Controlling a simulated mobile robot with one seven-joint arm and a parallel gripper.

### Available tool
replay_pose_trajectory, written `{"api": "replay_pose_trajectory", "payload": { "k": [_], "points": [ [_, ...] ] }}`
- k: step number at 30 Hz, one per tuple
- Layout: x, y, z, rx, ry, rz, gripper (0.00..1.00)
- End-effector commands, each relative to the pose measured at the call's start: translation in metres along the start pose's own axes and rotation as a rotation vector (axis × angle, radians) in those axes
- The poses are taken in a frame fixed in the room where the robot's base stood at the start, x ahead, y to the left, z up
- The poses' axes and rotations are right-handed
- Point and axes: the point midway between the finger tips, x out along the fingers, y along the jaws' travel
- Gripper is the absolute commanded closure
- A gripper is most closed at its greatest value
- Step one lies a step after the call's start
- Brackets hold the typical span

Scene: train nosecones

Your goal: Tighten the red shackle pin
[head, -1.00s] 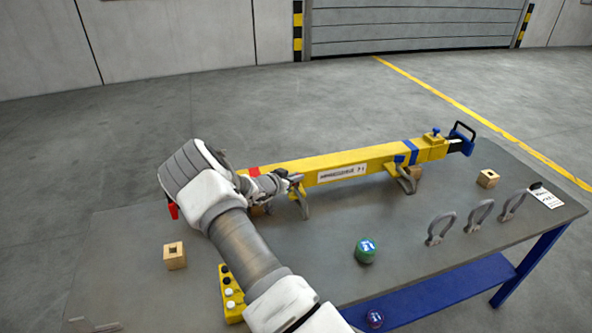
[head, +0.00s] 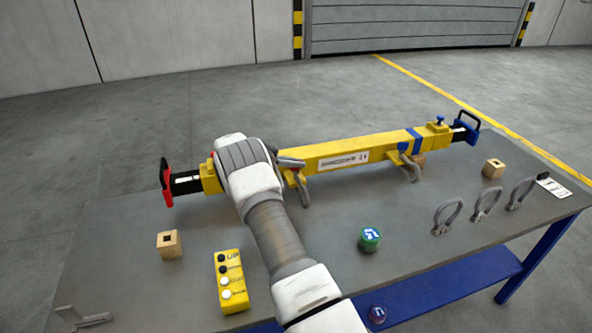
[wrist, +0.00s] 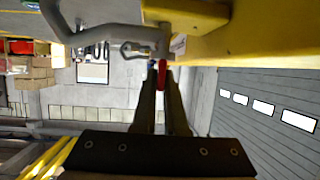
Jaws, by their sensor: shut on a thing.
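The yellow beam (head: 340,155) lies across the table, with a red handle (head: 166,184) at its left end and a blue one at its right. My gripper (wrist: 161,75) is shut on the red shackle pin (wrist: 162,82), below the yellow beam in the wrist view. The grey shackle (wrist: 95,38) shows beside the pin, at the upper left. In the head view my wrist covers the beam left of its middle and hides the pin and fingertips. Whether the pin is fully seated cannot be told.
A yellow button box (head: 232,283) and a wooden block (head: 169,244) are at the front left. A green-topped round tin (head: 369,239) stands front centre. Several loose grey shackles, one (head: 447,217) among them, stand at right beside a white tag (head: 553,187).

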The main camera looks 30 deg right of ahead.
Motion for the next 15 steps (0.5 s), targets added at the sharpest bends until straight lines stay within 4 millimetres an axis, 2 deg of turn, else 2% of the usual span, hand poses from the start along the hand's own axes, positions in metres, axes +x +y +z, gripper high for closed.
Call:
{"api": "replay_pose_trajectory", "payload": {
  "k": [15],
  "points": [
    [-0.0027,-0.0095,0.0012,0.067,0.008,0.129,1.0]
  ]
}}
